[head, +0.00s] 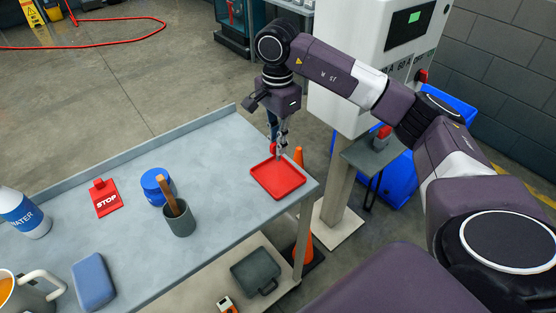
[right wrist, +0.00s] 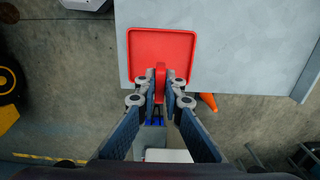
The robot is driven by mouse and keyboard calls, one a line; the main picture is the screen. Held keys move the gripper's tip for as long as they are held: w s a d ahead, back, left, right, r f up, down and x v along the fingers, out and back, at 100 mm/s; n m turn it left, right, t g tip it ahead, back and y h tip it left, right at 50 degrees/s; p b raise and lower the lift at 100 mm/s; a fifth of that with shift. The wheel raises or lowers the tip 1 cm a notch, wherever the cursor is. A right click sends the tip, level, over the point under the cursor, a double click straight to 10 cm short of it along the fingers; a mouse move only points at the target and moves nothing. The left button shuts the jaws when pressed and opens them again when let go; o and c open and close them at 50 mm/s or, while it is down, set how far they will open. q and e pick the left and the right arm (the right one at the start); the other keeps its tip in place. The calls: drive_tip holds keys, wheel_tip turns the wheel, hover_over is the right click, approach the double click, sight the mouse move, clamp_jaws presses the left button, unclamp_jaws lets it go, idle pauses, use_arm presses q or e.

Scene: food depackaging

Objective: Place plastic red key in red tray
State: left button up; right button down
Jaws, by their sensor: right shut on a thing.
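The red tray (head: 280,180) lies flat and empty at the right end of the grey table in the head view. It also shows in the right wrist view (right wrist: 146,50). My right gripper (head: 278,148) is shut on the plastic red key (right wrist: 160,78). In the right wrist view the key stands out between the two fingertips (right wrist: 161,84), over the tray's near edge. In the head view only a bit of red shows at the fingertips, just above the tray's far edge. My left gripper is not in view.
The table (head: 222,133) holds a red STOP tag (head: 107,199), a blue lidded jar (head: 153,190), a grey cup (head: 180,222), a water bottle (head: 20,212), a blue case (head: 93,280) and a mug (head: 32,294).

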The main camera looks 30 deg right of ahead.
sight(278, 160)
drive_tip(key=shift+f, duration=1.45)
wheel_tip(278, 160, down, 4)
drive_tip(key=shift+r+p, duration=0.1)
drive_tip(key=shift+p, duration=0.45)
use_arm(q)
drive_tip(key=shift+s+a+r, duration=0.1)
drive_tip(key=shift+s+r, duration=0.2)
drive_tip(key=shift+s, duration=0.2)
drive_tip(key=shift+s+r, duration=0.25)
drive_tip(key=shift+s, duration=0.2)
use_arm(e)
drive_tip(key=shift+f, duration=0.2)
drive_tip(key=c, duration=2.1)
unclamp_jaws()
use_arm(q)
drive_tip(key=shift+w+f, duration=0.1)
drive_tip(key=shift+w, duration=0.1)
use_arm(e)
drive_tip(key=shift+r, duration=0.15)
